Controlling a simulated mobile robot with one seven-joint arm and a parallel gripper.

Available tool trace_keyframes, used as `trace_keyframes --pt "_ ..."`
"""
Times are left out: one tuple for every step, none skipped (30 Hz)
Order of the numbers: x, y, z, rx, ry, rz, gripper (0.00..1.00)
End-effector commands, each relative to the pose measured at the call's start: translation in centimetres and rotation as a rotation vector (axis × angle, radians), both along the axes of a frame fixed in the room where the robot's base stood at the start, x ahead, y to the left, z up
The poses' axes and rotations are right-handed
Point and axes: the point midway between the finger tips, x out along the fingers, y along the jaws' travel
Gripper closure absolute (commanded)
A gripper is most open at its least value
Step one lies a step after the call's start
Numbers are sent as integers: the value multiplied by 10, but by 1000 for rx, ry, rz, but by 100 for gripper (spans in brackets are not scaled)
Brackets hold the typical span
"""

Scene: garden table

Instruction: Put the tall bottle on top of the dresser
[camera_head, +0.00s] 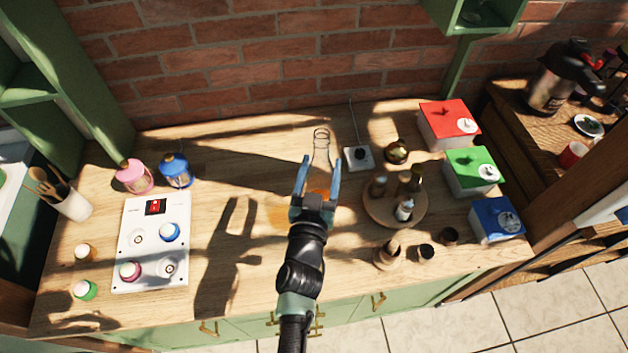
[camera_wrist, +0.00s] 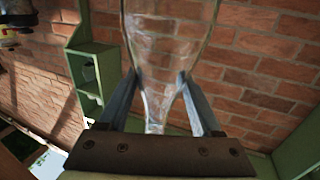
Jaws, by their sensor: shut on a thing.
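My gripper (camera_head: 321,160) is shut on a tall clear glass bottle (camera_head: 321,139), with blue-grey fingers on either side of it. In the wrist view the bottle (camera_wrist: 168,45) is see-through, with its wide part at the top of the picture and a narrow part between the fingers (camera_wrist: 157,76). The dresser has a wooden top (camera_head: 240,140) and green drawer fronts (camera_head: 350,312). The bottle shows over the back middle of this top, near the brick wall. I cannot tell whether it touches the wood.
A round tray (camera_head: 372,212) with small bottles is right of my arm. Red (camera_head: 445,125), green (camera_head: 468,172) and blue (camera_head: 492,218) boxes line the right. A white panel (camera_head: 150,243) and pink and blue lanterns (camera_head: 176,170) stand left. A white socket box (camera_head: 358,159) is close by.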

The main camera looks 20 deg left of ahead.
Motion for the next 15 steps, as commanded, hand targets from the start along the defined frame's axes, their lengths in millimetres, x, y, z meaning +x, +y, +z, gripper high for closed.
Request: trace_keyframes --pt "1 0 -6 3 -10 -2 100" --pt "1 0 -8 2 -10 -2 100" --pt "1 0 -10 3 -10 -2 100" --pt "1 0 -11 4 -9 -2 100" --pt "1 0 -12 4 -10 -2 100" --pt "1 0 -14 3 -11 -2 100" --pt "1 0 -17 3 -10 -2 100" --pt "1 0 -21 3 -10 -2 100" --pt "1 0 -26 4 -9 -2 100" --pt "1 0 -31 2 -9 -2 100" --pt "1 0 -36 2 -8 -2 100" --pt "1 0 -41 1 -9 -2 100" --pt "2 0 -44 3 -10 -2 100" --pt "2 0 -46 3 -10 -2 100" --pt "2 0 -48 3 -11 -2 100"
